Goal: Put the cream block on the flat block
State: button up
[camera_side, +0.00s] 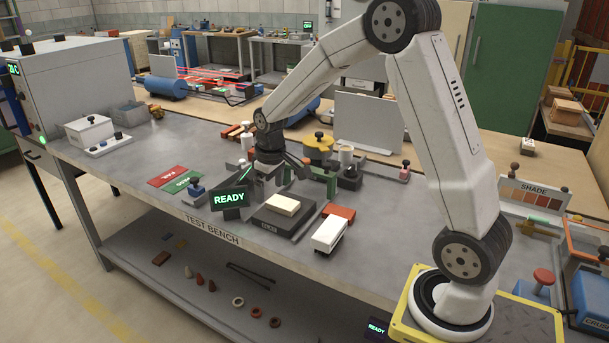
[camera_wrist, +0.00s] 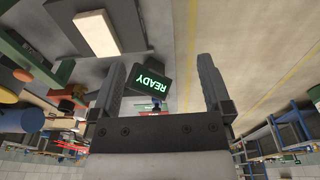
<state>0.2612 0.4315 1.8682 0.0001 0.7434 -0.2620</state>
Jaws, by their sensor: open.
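A thin, flat cream-coloured block (camera_side: 282,204) lies on a dark square plate (camera_side: 268,224) near the bench's front edge. It also shows at the upper left of the wrist view (camera_wrist: 97,33). My gripper (camera_side: 268,178) points down behind and slightly left of the plate, above the bench. In the wrist view its fingers (camera_wrist: 161,66) are spread apart with nothing between them.
A dark READY display (camera_side: 230,198) stands close in front of my gripper, left of the plate. Green, yellow and dark fixtures (camera_side: 318,150) crowd the bench behind. Red and green cards (camera_side: 175,179) lie at left.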

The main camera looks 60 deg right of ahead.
jog(key=s+a+f+t, duration=0.1)
jog(key=s+a+f, duration=0.1)
jog(key=s+a, duration=0.9)
jog(key=s, duration=0.4)
jog(key=shift+s+a, duration=0.25)
jog(key=shift+a, duration=0.05)
